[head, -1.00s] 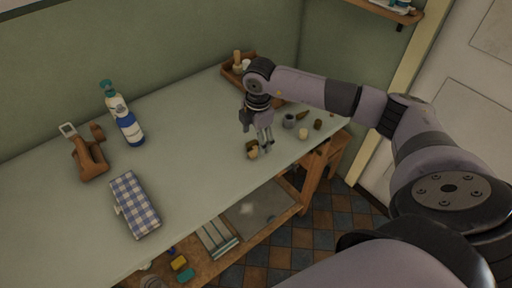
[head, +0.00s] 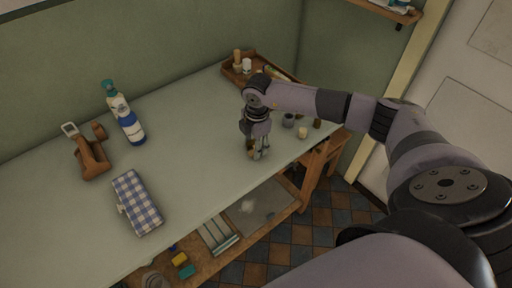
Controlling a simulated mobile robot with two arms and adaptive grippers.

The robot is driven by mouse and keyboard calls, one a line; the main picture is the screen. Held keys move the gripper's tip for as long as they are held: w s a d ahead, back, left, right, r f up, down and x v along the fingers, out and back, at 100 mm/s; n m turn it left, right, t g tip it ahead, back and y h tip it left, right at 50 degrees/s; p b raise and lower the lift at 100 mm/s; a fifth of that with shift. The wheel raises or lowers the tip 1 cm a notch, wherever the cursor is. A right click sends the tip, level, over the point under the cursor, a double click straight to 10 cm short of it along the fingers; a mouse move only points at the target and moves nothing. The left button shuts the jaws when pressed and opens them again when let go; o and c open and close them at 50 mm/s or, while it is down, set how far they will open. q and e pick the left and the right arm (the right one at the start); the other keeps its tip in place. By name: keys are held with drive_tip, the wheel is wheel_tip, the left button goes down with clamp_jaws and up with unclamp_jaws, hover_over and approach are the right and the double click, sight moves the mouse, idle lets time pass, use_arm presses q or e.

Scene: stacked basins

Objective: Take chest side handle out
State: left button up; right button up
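My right gripper (head: 259,154) points down at the tabletop near the front edge, right of the middle. It is at a small olive and cream piece (head: 250,145), which its fingers partly cover. Whether the fingers are closed on this piece cannot be told. I cannot tell which of the small pieces, if any, is the chest side handle. A grey cup-like piece (head: 288,120), a cream piece (head: 303,132) and a dark olive piece (head: 317,124) stand to the right of the gripper. My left gripper is not in view.
A wooden tray (head: 229,75) with small items is at the back right of the table (head: 190,160). A blue and white bottle (head: 129,122), a brown wooden object (head: 91,157) and a blue checked bundle (head: 138,202) are on the left. The table's middle is clear.

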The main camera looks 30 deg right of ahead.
drive_tip(key=c, duration=0.6)
drive_tip(key=shift+r, duration=0.1)
